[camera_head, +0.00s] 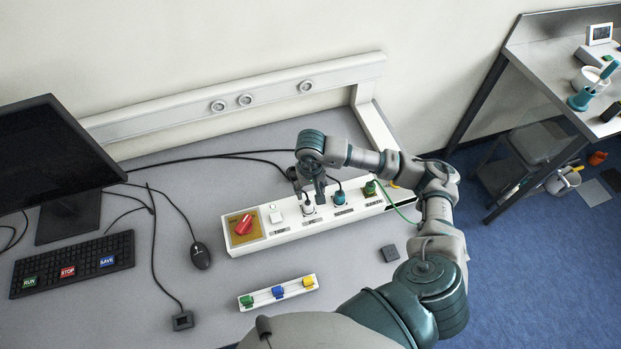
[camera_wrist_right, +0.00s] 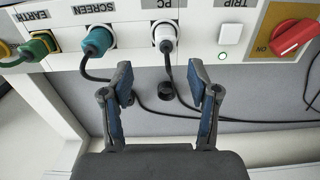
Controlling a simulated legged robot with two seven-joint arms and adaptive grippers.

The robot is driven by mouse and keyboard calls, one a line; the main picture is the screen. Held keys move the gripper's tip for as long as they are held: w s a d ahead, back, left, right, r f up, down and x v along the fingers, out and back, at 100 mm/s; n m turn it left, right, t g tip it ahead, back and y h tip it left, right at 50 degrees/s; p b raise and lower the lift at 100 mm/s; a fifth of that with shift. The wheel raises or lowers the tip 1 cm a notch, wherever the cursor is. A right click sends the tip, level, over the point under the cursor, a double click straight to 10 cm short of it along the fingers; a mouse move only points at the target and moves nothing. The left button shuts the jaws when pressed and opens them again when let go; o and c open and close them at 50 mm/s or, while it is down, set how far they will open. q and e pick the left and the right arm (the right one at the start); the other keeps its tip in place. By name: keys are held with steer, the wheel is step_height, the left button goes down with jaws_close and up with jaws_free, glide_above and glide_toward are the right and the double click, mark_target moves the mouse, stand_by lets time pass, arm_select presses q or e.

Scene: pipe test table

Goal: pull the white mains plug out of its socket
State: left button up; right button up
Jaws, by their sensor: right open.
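The white mains plug (camera_wrist_right: 165,38) sits in the socket marked PC on the white socket panel (camera_wrist_right: 203,15), and its dark cable runs off between my fingers. In the head view the plug (camera_head: 308,209) shows partly, just below my right gripper (camera_head: 313,188). In the right wrist view my right gripper (camera_wrist_right: 163,84) is open and empty. Its two blue-padded fingers point toward the plug, one to each side of its line, with a gap to the plug. My left gripper is not in view.
A teal plug (camera_wrist_right: 98,40) marked SCREEN and a green plug (camera_wrist_right: 38,46) marked EARTH sit beside it. A monitor (camera_head: 50,150) and keyboard (camera_head: 72,264) stand left.

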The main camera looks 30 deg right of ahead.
mark_target(307, 205)
steer(key=f, duration=0.3)
steer(key=a+f, duration=0.1)
steer(key=f, duration=0.5)
steer(key=shift+a+f, duration=0.2)
steer(key=shift+f, duration=0.05)
steer(key=shift+d+f, duration=0.3)
steer(key=shift+f, duration=0.25)
steer(key=shift+d+f, duration=0.15)
steer(key=shift+d, duration=0.05)
steer(key=shift+a, duration=0.15)
steer(key=c, duration=0.3)
steer(key=shift+a, duration=0.2)
steer(key=c, duration=0.8)
jaws_close()
steer(key=shift+o, duration=0.9)
jaws_free()
jaws_close()
steer(key=shift+d, duration=0.1)
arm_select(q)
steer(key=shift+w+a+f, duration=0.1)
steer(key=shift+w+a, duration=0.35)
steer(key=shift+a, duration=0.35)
